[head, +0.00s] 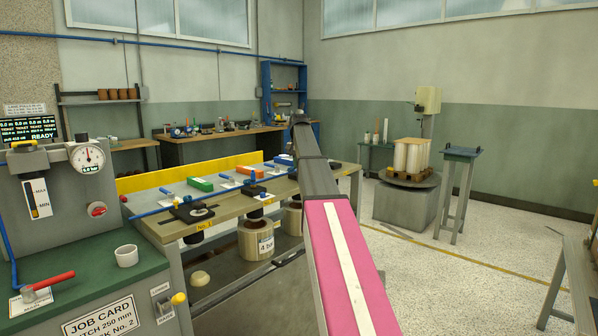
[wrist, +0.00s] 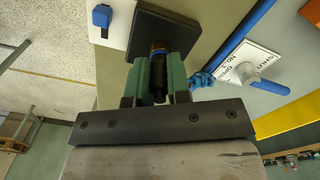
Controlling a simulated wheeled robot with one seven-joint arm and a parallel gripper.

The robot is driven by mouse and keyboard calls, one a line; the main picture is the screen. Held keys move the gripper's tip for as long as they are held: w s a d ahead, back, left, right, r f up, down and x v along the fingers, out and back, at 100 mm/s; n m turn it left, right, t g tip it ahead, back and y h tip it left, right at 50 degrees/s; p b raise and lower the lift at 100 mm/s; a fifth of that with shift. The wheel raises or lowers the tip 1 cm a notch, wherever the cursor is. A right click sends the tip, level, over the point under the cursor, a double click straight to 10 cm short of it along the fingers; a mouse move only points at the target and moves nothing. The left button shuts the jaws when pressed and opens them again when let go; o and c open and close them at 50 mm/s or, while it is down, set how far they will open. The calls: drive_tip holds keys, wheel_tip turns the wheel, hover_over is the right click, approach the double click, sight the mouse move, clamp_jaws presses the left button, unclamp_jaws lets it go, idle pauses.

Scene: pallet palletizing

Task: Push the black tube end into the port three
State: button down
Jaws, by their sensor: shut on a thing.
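In the wrist view my gripper (wrist: 160,70) has two green fingers shut on a dark tube end. The black tube end (wrist: 159,88) shows between the fingers, with a blue ring near its far end. That far end meets or overlaps a black square block (wrist: 172,22) directly ahead; I cannot tell whether it is inside an opening. No port number is readable in the wrist view. In the head view my arm covers the far right of the bench, and my gripper cannot be made out there. A black block (head: 191,212) stands by a yellow No. 1 label.
A white cup (head: 126,256) stands at left.

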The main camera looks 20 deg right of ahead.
drive_tip(key=c, duration=1)
unclamp_jaws()
